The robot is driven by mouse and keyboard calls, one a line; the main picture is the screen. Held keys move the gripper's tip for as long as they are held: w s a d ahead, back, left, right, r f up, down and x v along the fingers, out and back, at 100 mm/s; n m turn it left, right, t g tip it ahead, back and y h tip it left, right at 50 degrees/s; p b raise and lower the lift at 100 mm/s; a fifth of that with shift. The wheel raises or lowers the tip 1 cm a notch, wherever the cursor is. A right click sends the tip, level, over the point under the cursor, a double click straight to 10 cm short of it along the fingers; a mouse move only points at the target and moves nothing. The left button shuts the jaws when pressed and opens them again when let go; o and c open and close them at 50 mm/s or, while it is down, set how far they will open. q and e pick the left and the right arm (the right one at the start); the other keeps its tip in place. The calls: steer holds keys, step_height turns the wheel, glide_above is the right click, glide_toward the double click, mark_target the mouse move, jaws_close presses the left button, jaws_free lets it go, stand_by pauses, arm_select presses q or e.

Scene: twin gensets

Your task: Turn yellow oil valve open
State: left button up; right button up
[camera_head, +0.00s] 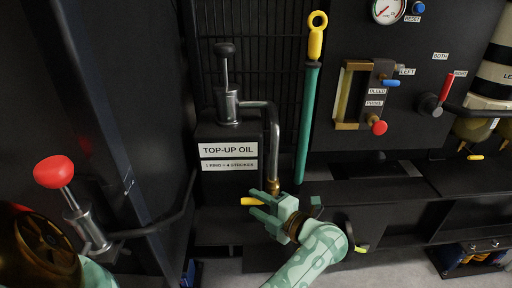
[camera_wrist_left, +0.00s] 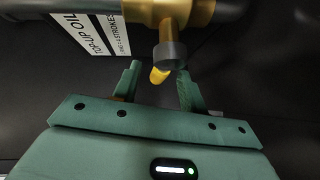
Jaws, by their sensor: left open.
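The yellow oil valve lever (camera_head: 251,201) sticks out to the left, low on the pipe beside the TOP-UP OIL box (camera_head: 225,184). My left gripper (camera_head: 263,203) is at the lever, its fingers open around it. In the left wrist view the yellow lever (camera_wrist_left: 159,76) shows end-on between the open fingertips (camera_wrist_left: 158,82), apart from the left finger and close to the right one. Contact is not clear. The brass valve body (camera_wrist_left: 188,12) and a grey stem sit just above. My right gripper is not in view.
A hand pump with a black knob (camera_head: 224,49) tops the oil box. A curved metal pipe (camera_head: 273,135) runs down to the valve. A green rod with a yellow ring (camera_head: 315,42) hangs close on the right. A red-knobbed lever (camera_head: 54,172) stands at left.

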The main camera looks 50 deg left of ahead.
arm_select(q)
steer(key=shift+s+a+f, duration=0.1)
steer(key=shift+a+f, duration=0.05)
steer(key=shift+a, duration=0.95)
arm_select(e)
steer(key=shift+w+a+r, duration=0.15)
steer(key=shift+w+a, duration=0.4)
arm_select(q)
steer(key=shift+c, duration=0.2)
jaws_close()
